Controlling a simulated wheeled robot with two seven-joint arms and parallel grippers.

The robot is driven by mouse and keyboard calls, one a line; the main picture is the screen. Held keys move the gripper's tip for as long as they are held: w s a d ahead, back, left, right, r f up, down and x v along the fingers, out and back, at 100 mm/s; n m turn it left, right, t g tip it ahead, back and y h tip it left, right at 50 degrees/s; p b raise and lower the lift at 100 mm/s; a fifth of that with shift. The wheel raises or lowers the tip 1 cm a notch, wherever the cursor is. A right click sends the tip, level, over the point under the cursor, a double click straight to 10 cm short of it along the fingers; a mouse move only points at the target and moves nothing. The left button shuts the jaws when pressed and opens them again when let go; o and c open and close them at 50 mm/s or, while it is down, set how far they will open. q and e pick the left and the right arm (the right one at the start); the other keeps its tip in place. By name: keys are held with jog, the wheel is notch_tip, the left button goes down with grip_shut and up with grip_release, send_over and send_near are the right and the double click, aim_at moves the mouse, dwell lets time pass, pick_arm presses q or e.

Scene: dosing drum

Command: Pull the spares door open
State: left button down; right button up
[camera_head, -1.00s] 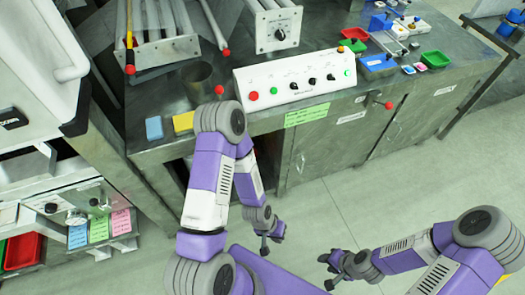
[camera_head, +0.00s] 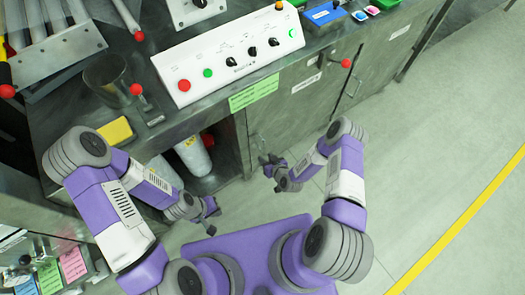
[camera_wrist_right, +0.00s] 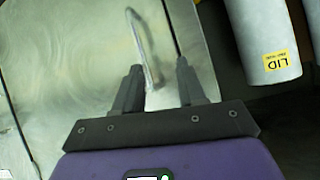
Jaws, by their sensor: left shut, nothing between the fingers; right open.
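The grey metal cabinet door (camera_head: 285,125) under the worktop looks closed in the head view. I cannot read which door is the spares door. In the right wrist view, this door panel (camera_wrist_right: 70,60) carries a thin bar handle (camera_wrist_right: 143,45). My right gripper (camera_head: 268,166) is in front of the door. Its open fingers also show in the right wrist view (camera_wrist_right: 157,88), with the handle's lower end between them, nearer the left finger. I cannot tell whether they touch it. My left gripper (camera_head: 211,207) is shut and empty, below the open bay.
An open bay left of the door holds white cylinders (camera_head: 193,153); one marked LID shows in the right wrist view (camera_wrist_right: 262,40). A control panel (camera_head: 228,55) and a metal cup (camera_head: 106,82) stand on the worktop. Another door (camera_head: 385,70) is to the right. The floor (camera_head: 440,150) at right is clear.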

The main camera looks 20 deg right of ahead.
aim_at(264, 148)
jog(key=w+f+t+b, duration=0.1)
jog(key=w, duration=0.1)
jog(key=w+f+b, duration=0.1)
jog(key=w+f, duration=0.1)
jog(key=w, duration=0.1)
jog(key=w+d+f+t+b, duration=0.1)
jog(key=w+f+b, duration=0.1)
jog(key=shift+w+d+f+n+t+h, duration=0.1)
jog(key=shift+w+f+n+t+h, duration=0.05)
jog(key=shift+w+n+t+h, duration=0.2)
jog(key=shift+w+f, duration=0.15)
jog(key=shift+w, duration=0.5)
pick_arm(q)
notch_tip(264, 148, down, 5)
jog(key=shift+w, duration=0.1)
pick_arm(e)
grip_shut()
